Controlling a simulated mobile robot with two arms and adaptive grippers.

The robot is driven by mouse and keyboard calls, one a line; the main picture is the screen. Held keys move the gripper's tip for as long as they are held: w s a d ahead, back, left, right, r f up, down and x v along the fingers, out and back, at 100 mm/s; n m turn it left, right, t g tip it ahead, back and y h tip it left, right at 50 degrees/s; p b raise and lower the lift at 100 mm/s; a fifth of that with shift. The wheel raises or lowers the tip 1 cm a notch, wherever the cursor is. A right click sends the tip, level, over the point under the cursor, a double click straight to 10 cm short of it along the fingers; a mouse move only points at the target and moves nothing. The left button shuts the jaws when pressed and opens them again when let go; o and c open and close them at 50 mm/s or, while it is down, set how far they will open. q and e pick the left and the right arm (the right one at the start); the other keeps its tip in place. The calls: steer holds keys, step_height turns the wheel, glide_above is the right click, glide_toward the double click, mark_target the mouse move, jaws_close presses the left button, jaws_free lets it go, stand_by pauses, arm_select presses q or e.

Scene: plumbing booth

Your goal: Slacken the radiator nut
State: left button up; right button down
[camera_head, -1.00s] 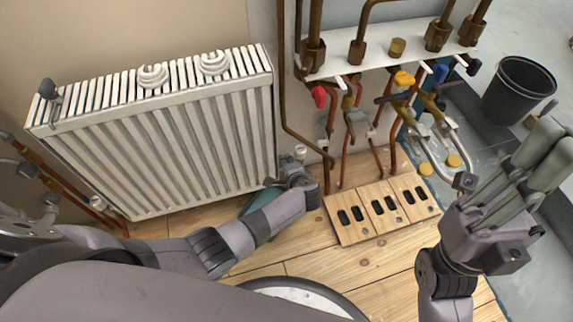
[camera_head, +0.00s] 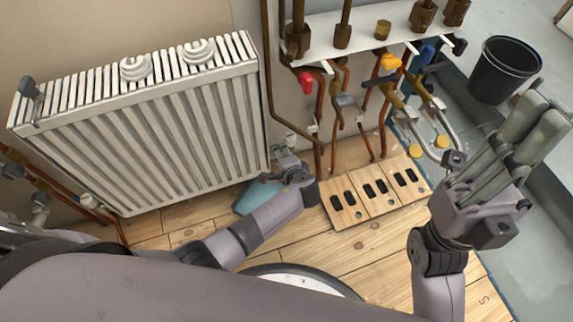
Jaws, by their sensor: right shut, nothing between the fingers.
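The white ribbed radiator (camera_head: 150,140) stands against the beige wall at the left. A small pale valve fitting (camera_head: 290,141) shows by its lower right corner; the nut itself is too small to make out. My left gripper (camera_head: 285,160) is at that corner, just below the fitting. Its wrist hides most of the fingers, so I cannot tell whether it touches anything. Another pale valve (camera_head: 88,201) with copper pipe is at the radiator's lower left. My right gripper (camera_head: 543,118) is shut and empty at the right, fingers pointing up and right, away from the radiator.
A white shelf (camera_head: 350,38) carries brown pipe fittings, with valves and copper pipes below. A slotted wooden board (camera_head: 375,192) lies on the plank floor. A teal object (camera_head: 255,197) lies partly behind my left arm. A black bucket (camera_head: 503,68) stands at the right.

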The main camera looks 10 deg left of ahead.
arm_select(q)
steer(key=v, duration=0.7)
